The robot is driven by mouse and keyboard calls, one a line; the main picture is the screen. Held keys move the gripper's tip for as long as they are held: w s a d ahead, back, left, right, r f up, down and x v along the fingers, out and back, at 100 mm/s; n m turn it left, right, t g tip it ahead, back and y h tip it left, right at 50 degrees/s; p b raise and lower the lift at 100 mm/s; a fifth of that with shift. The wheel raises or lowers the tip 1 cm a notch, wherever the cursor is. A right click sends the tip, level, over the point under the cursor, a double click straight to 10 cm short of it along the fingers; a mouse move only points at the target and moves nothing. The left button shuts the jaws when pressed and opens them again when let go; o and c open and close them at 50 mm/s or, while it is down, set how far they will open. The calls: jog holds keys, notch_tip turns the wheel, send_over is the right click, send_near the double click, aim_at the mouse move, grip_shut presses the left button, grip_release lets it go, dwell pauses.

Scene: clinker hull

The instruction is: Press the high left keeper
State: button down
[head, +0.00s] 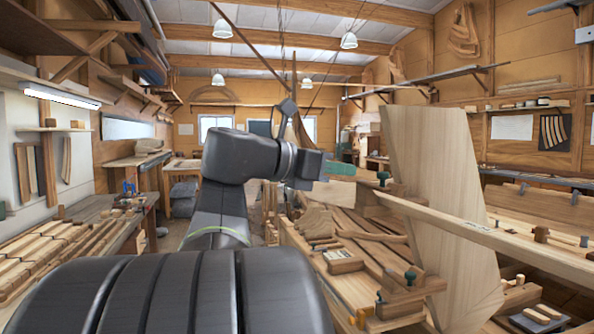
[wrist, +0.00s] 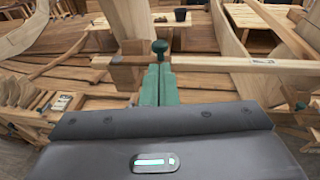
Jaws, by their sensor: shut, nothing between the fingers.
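A dark green round knob (head: 383,177) stands on a wooden block (head: 386,190) at the left end of a long pale plank; it looks like the high left keeper. The knob also shows in the wrist view (wrist: 160,47), just beyond my fingertips. My gripper (head: 354,171) has green fingers, shut and empty, reaching right toward the knob. In the wrist view, the fingers (wrist: 158,68) are in line with the knob. I cannot tell whether they touch it. A second green knob (head: 410,278) sits lower on another wooden block.
The long pale plank (head: 490,240) runs right from the upper block, across a tall broad board (head: 435,150). Dark knobs (head: 541,234) stand farther right. A wooden workbench (head: 120,215) is on the left. Lamps (head: 348,40) hang overhead.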

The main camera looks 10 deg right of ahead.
aim_at(379, 174)
jog(key=shift+p+x, duration=0.4)
jog(key=shift+x, duration=2.65)
jog(key=shift+d, duration=0.1)
